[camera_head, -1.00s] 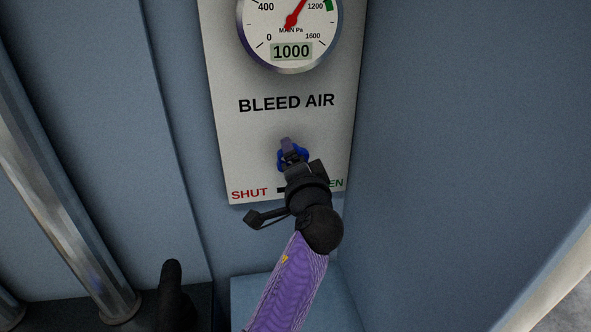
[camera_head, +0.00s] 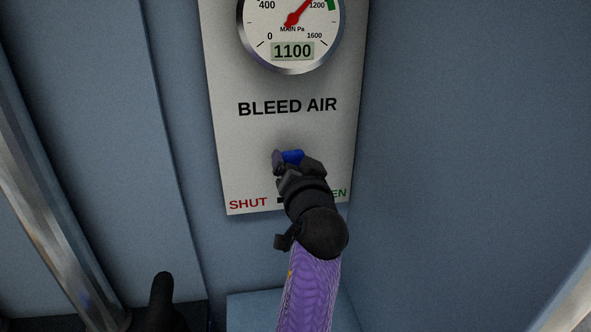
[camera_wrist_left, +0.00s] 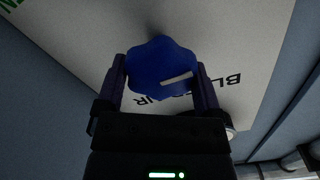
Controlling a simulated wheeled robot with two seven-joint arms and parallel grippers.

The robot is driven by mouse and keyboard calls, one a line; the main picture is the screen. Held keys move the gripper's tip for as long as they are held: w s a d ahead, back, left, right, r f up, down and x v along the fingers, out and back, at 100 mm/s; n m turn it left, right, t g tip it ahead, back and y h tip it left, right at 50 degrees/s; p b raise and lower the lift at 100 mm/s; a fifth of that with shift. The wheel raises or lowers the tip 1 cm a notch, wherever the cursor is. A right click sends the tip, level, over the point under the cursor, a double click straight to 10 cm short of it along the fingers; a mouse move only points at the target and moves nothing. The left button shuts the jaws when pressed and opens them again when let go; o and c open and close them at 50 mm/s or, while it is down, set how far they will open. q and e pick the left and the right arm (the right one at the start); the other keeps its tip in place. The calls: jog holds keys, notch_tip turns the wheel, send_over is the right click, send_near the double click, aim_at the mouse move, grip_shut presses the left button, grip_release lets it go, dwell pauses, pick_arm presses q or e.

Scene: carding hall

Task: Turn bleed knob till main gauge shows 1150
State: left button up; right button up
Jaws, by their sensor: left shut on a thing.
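The main gauge (camera_head: 291,67) is at the top of a pale panel (camera_head: 250,150), with its upper part cut off. Its digital readout shows 1100, and its red needle points up and right. The blue bleed knob (camera_head: 293,156) sits below the words BLEED AIR, partly hidden by my left gripper (camera_head: 284,164). In the left wrist view the lobed knob (camera_wrist_left: 160,60) has a white pointer line and sits between the two fingers, with the gripper shut on it. My right gripper is not in view.
SHUT is printed in red at the panel's lower left; OPEN at lower right is partly hidden by my left arm. A blue-grey wall (camera_head: 460,150) stands close on the right. A shiny metal pipe (camera_head: 55,200) runs down the left.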

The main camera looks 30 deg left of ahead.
pick_arm(q)
jog(key=shift+f, duration=0.2)
dwell(0.3)
jog(key=o, duration=1)
jog(key=shift+r, duration=0.1)
